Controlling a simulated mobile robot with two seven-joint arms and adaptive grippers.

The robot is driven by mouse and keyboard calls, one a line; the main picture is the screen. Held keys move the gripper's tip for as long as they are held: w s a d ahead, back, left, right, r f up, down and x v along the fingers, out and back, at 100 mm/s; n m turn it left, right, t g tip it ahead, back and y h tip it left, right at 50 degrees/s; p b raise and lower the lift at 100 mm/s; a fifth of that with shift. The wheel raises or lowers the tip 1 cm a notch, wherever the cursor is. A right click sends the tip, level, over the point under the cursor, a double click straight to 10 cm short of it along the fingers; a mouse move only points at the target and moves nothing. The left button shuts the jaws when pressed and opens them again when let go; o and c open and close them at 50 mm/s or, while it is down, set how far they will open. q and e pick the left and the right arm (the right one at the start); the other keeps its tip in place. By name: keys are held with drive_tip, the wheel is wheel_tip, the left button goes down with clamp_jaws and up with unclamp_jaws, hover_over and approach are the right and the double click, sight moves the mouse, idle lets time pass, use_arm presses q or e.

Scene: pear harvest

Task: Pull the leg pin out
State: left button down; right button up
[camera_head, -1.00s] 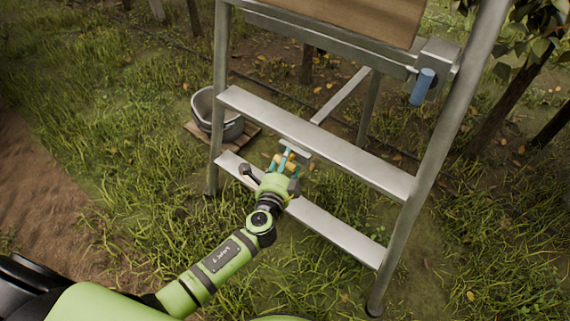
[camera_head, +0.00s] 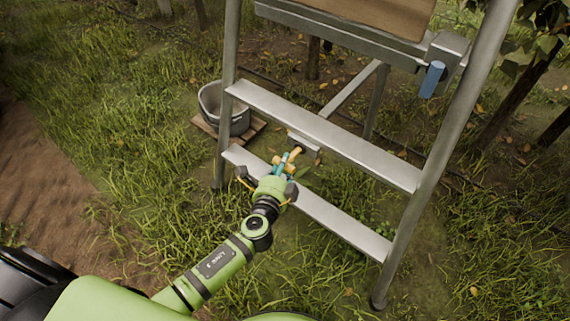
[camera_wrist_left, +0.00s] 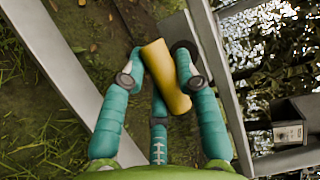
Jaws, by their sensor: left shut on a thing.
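My left gripper (camera_head: 285,164) reaches in over the lower step of a metal stepladder (camera_head: 335,222). Its teal fingers are shut on a yellow-orange cylindrical pin handle (camera_head: 294,153), which also shows between the fingers in the left wrist view (camera_wrist_left: 166,77). The handle lies tilted across the fingers. A dark ring (camera_wrist_left: 186,50) shows beside the handle's upper end, close to the grey rail (camera_wrist_left: 220,75). A small grey bracket (camera_head: 304,145) is just beyond the fingertips in the head view. I cannot tell how far the pin sits in its hole. My right gripper is out of view.
The ladder's upper step (camera_head: 320,135) is just above my left gripper. A grey bucket (camera_head: 236,122) stands on a wooden board behind the left leg. A blue handle (camera_head: 432,79) hangs at upper right. Grass surrounds the ladder.

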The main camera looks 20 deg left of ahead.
use_arm(q)
drive_tip(key=c, duration=1.1)
unclamp_jaws()
drive_tip(key=shift+s+f, duration=0.15)
drive_tip(key=shift+o, duration=1.2)
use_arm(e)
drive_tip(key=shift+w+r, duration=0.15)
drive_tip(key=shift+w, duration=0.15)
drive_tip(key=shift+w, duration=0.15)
use_arm(q)
drive_tip(key=s+r, duration=0.2)
drive_tip(key=s, duration=0.9)
drive_tip(key=shift+s+d+r, duration=0.2)
drive_tip(key=shift+s+d, duration=0.15)
drive_tip(key=shift+s, duration=0.05)
